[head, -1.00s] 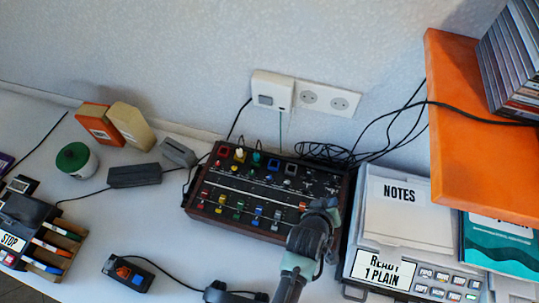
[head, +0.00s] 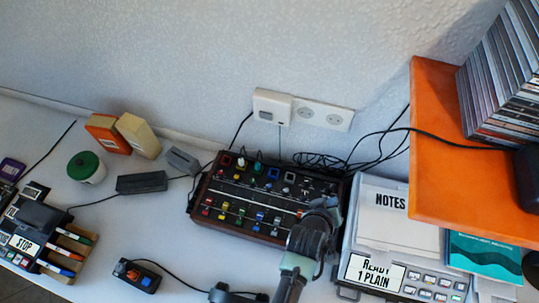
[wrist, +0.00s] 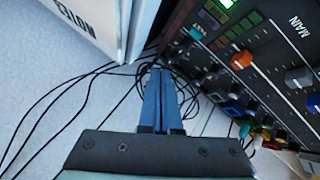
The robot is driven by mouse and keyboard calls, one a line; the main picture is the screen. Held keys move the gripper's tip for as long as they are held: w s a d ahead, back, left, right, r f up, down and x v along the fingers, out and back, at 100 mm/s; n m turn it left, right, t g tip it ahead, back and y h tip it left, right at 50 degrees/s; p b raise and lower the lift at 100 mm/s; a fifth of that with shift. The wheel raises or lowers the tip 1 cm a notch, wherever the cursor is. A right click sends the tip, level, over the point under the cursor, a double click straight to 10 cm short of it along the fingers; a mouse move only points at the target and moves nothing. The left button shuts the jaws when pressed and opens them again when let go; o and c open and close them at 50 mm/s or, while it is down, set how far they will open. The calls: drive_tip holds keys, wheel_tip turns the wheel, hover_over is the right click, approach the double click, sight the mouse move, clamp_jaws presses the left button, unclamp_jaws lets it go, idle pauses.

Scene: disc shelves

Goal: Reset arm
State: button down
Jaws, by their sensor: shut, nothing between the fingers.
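My gripper (wrist: 160,72) shows in the wrist view with its two blue fingers shut together and nothing between them. Black cables lie on the white surface behind the fingertips. In the head view my arm reaches up from the bottom edge, right of centre. Its end overlaps the right part of the mixer box (head: 235,205), and the fingertips cannot be made out there. The mixer, with coloured knobs, also shows at the right of the wrist view (wrist: 252,60).
A grey device (head: 345,230) with a notes pad stands right of the arm. An orange shelf (head: 436,150) holding disc cases (head: 505,85) overhangs at the right. A small black button box (head: 136,275) and a pen holder (head: 65,250) are at the left. Loose cables lie behind the mixer.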

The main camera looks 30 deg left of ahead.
idle(0.3)
drive_tip(key=w+a+r+m+t, duration=0.15)
drive_tip(key=w+r, duration=0.35)
drive_tip(key=r, duration=0.5)
drive_tip(key=w+r+m+t, duration=0.1)
drive_tip(key=w+r+t, duration=0.3)
drive_tip(key=r, duration=0.7)
wheel_tip(320, 180, up, 20)
drive_tip(key=w+m+t, duration=0.2)
drive_tip(key=t, duration=0.2)
drive_tip(key=s+r+m+t, duration=0.1)
drive_tip(key=s+r+t, duration=0.2)
drive_tip(key=s+r, duration=0.3)
drive_tip(key=s+d+r+m+t, duration=0.1)
drive_tip(key=s+r, duration=0.5)
drive_tip(key=r, duration=0.9)
drive_tip(key=s+r+m+t+y, duration=0.1)
drive_tip(key=s+r+t, duration=0.3)
drive_tip(key=r, duration=0.7)
drive_tip(key=shift+s+d+t, duration=0.2)
drive_tip(key=shift+s+t, duration=0.15)
drive_tip(key=shift+s, duration=0.55)
